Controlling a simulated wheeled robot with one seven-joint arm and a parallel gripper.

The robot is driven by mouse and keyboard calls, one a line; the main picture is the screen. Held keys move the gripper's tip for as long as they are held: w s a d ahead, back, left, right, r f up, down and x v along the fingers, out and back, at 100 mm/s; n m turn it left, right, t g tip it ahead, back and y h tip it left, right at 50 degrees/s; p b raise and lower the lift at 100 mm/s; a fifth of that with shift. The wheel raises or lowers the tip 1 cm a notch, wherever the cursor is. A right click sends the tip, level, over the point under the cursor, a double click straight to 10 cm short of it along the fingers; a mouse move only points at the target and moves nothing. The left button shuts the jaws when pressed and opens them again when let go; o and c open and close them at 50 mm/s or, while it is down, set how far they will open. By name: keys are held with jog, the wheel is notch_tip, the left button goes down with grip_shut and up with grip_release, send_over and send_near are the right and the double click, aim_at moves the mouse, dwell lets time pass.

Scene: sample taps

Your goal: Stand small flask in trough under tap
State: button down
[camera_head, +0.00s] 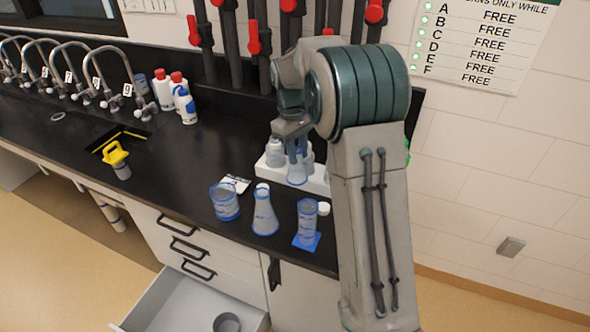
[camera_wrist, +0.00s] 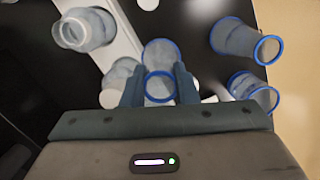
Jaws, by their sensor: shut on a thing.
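My gripper (camera_head: 297,150) is shut on the small flask (camera_head: 297,174), a clear conical vessel with blue edges, at the white tray on the right part of the bench. In the wrist view the two fingers (camera_wrist: 161,88) close on its neck, with its blue rim (camera_wrist: 160,74) between them. I cannot tell whether its base touches the tray. The numbered taps (camera_head: 108,82) stand in a row at the left, far from my gripper. The dark trough (camera_head: 122,132), with a yellow strip inside, is sunk in the bench below the nearest tap.
A beaker (camera_head: 225,203), a larger conical flask (camera_head: 264,214) and a cylinder (camera_head: 307,222) stand near the front edge. White bottles (camera_head: 163,90) stand right of the taps. A yellow-handled object (camera_head: 115,156) is by the trough. An open drawer (camera_head: 190,305) juts out below. The bench centre is clear.

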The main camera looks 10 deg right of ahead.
aim_at(298, 171)
jog(key=shift+f+p, duration=0.4)
jog(key=shift+f, duration=3.2)
jog(key=shift+f, duration=0.15)
jog(key=c, duration=1.1)
grip_release()
jog(key=shift+c, duration=0.2)
